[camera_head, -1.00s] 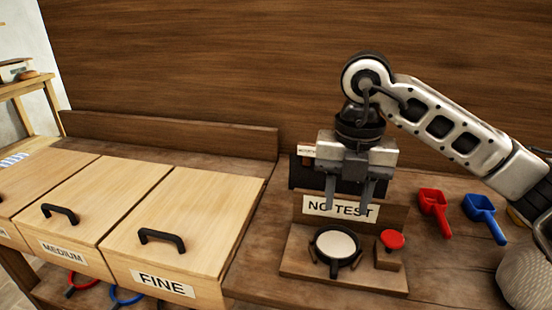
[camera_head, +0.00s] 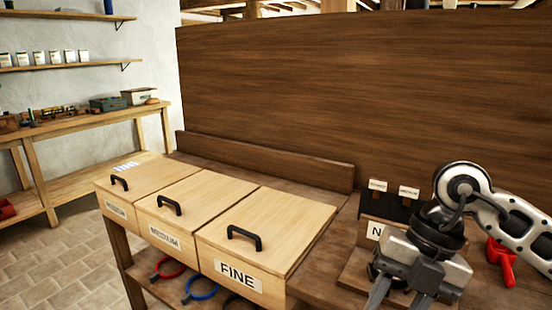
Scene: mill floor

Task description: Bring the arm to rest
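My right arm comes in from the right edge, and its gripper (camera_head: 400,302) hangs pointing down at the lower right, in front of the test stand (camera_head: 352,270). Its two fingers are apart with nothing seen between them; the fingertips reach the bottom edge of the picture. The gripper hides most of the stand and its sign, of which only the first letter shows. My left gripper is not in view.
Three lidded wooden bins with black handles stand left of the stand; the nearest is the FINE bin (camera_head: 265,225). Red and blue rings hang below them. A red scoop (camera_head: 500,262) lies at the right. A tall wooden panel (camera_head: 360,100) stands behind.

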